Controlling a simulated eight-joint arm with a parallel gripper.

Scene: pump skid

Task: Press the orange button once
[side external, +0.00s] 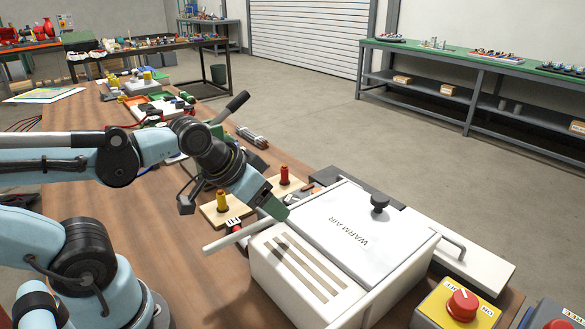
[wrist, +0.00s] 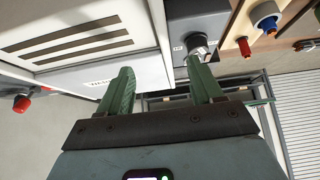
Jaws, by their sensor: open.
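My gripper (side external: 277,202) is at the near left corner of a white box marked WARM AIR (side external: 352,222), low over its lid edge. In the wrist view my gripper (wrist: 160,68) is open, with two green fingers apart and nothing between them. I cannot pick out an orange button for certain in either view. A small reddish-orange bit (side external: 309,188) shows beside the box's far left side, too small to identify.
Yellow (side external: 221,201) and red (side external: 284,176) pegs stand on wooden plates by my gripper. The white box has a black lid knob (side external: 380,203) and side bars. A yellow switch box with a red knob (side external: 462,304) stands at front right. Cluttered parts lie farther back.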

